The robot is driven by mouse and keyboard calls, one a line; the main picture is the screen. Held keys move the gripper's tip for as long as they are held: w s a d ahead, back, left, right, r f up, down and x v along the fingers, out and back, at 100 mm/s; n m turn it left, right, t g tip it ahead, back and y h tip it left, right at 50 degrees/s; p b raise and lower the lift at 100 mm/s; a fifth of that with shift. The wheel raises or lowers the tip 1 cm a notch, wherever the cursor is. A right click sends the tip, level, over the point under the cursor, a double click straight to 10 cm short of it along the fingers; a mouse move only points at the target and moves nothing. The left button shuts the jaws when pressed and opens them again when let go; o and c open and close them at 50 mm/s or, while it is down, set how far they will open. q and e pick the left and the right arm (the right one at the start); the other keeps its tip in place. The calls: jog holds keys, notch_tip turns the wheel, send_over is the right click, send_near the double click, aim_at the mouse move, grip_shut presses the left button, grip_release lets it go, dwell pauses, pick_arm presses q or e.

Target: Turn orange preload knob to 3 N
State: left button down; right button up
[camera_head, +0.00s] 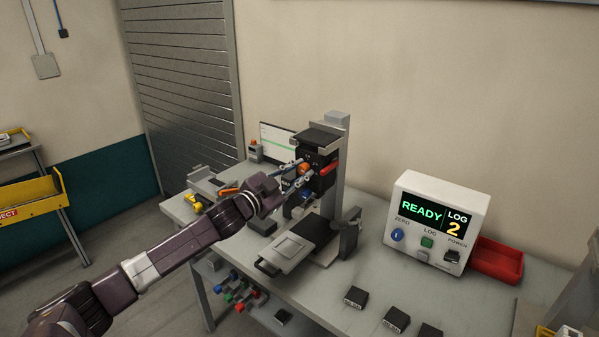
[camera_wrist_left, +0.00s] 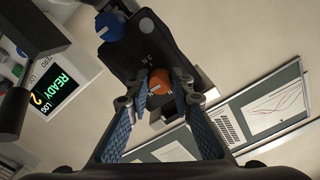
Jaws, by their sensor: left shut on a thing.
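The orange preload knob (camera_head: 303,168) sits on the front of the black head of the test stand (camera_head: 335,190). My left gripper (camera_head: 291,172) reaches it from the left, its blue-padded fingers on either side. In the left wrist view the orange knob (camera_wrist_left: 159,80) shows a pale pointer line between the fingertips of my left gripper (camera_wrist_left: 158,94), which is shut on it. A blue knob (camera_wrist_left: 110,25) is on the same housing. My right gripper is out of view.
A white display box (camera_head: 437,222) reads READY, LOG 2, right of the stand. A red bin (camera_head: 497,260) is beside it. Black blocks (camera_head: 355,297) lie along the table's front. A red handle (camera_head: 329,169) sticks out near the knob. A screen (camera_head: 278,139) stands behind.

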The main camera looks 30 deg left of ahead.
pick_arm(q)
jog(key=m, duration=0.4)
jog(key=shift+m, duration=0.4)
jog(key=m, duration=1.2)
jog(key=shift+m, duration=0.3)
jog(key=c, duration=1.7)
grip_release()
jog(key=shift+r, duration=0.1)
jog(key=shift+s, duration=0.15)
